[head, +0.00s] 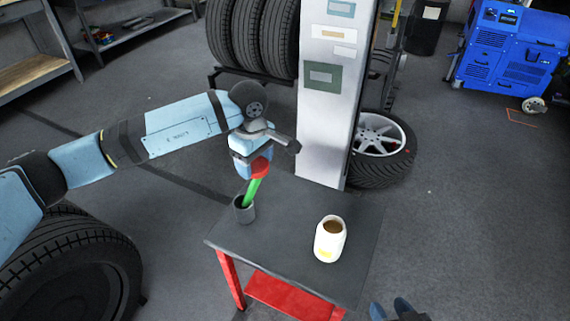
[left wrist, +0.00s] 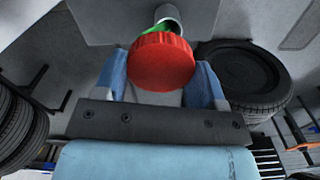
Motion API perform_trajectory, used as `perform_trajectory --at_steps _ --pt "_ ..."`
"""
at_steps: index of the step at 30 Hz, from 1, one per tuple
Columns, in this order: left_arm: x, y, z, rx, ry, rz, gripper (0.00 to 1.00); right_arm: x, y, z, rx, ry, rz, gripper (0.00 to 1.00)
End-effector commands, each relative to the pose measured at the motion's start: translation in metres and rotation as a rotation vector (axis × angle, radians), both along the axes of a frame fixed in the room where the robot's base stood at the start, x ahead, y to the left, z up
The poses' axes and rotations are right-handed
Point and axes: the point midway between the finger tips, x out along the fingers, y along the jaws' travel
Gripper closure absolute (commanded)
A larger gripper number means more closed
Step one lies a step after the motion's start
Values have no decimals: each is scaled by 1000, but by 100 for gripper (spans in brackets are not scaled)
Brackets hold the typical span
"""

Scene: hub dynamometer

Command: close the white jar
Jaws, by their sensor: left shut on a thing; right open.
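The white jar (head: 328,243) stands upright on the dark table, right of its middle. Its mouth is uncovered and shows brown contents; a yellow mark is on its front. My left gripper (head: 258,166) is shut on a red ridged round piece (head: 261,167), left of and behind the jar. The red piece fills the middle of the left wrist view (left wrist: 161,62). A green stick (head: 253,190) runs from below it into a dark cup (head: 243,211); whether stick and red piece are joined is unclear. My right gripper (head: 391,309) is open and empty at the bottom edge, right of the table.
The small table (head: 285,262) has red legs and a red lower shelf (head: 288,298). A grey column (head: 330,110) stands right behind it, with a wheel (head: 383,150) beside. The tabletop between cup and jar is clear.

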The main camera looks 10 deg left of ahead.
Motion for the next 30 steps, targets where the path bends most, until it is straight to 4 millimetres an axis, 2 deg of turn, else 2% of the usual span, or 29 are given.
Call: perform_trajectory --at_steps 1,6,13,18,26,30 --pt "-1 15 1 3 -1 -108 57 0 0 0 2 0 -1 54" --pt "-6 54 5 1 -3 -508 57 1 2 1 7 0 -5 54" --pt "-13 90 11 1 -6 -898 57 1 2 1 7 0 -5 54" --pt "-15 100 13 1 -7 -1018 57 1 1 1 5 0 -4 54" --pt "-15 100 13 1 -6 -1035 57 0 0 0 0 0 0 54" --pt "-15 100 13 2 -6 -1034 57 0 0 0 -2 -1 1 57"
